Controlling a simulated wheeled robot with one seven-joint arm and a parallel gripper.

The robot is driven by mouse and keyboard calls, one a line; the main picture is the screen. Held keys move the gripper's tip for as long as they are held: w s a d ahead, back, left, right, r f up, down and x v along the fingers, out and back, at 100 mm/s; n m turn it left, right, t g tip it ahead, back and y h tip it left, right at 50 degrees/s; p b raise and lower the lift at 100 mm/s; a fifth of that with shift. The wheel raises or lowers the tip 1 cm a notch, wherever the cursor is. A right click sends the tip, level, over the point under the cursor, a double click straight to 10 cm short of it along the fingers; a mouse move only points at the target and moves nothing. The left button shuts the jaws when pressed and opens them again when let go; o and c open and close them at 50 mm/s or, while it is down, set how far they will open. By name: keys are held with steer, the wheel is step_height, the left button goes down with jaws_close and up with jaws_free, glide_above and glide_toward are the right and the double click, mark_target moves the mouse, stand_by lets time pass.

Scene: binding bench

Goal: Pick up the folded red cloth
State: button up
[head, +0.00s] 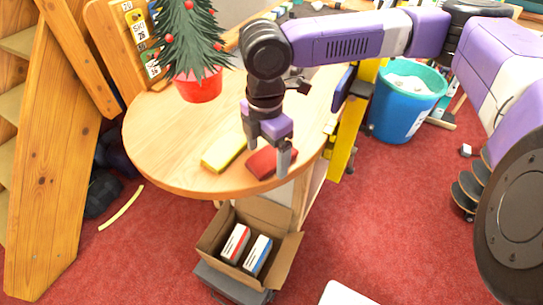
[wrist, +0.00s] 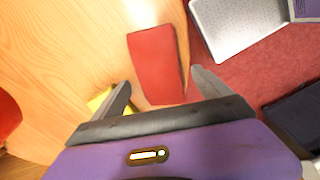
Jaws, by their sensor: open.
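The folded red cloth (head: 264,163) lies flat near the front edge of the round wooden table (head: 150,150). In the wrist view the red cloth (wrist: 155,62) is just ahead of my gripper (wrist: 158,88), between the lines of its two fingers. My gripper (head: 268,154) is open and empty, with its fingers spread above and beside the cloth. I cannot tell the exact height of the fingertips over the table. In the head view a finger hides part of the cloth.
A yellow folded piece (head: 224,152) lies left of the cloth. A small decorated tree in a red pot (head: 199,86) stands farther back. An open cardboard box (head: 285,258) with two small boxes is below the table's edge. A blue bin (head: 395,112) stands at the right.

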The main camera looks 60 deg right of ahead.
mark_target(267, 158)
steer(key=shift+f, duration=0.3)
steer(key=c, duration=1.6)
steer(key=shift+o, duration=0.2)
steer(key=shift+r, duration=0.1)
step_height(267, 158, up, 20)
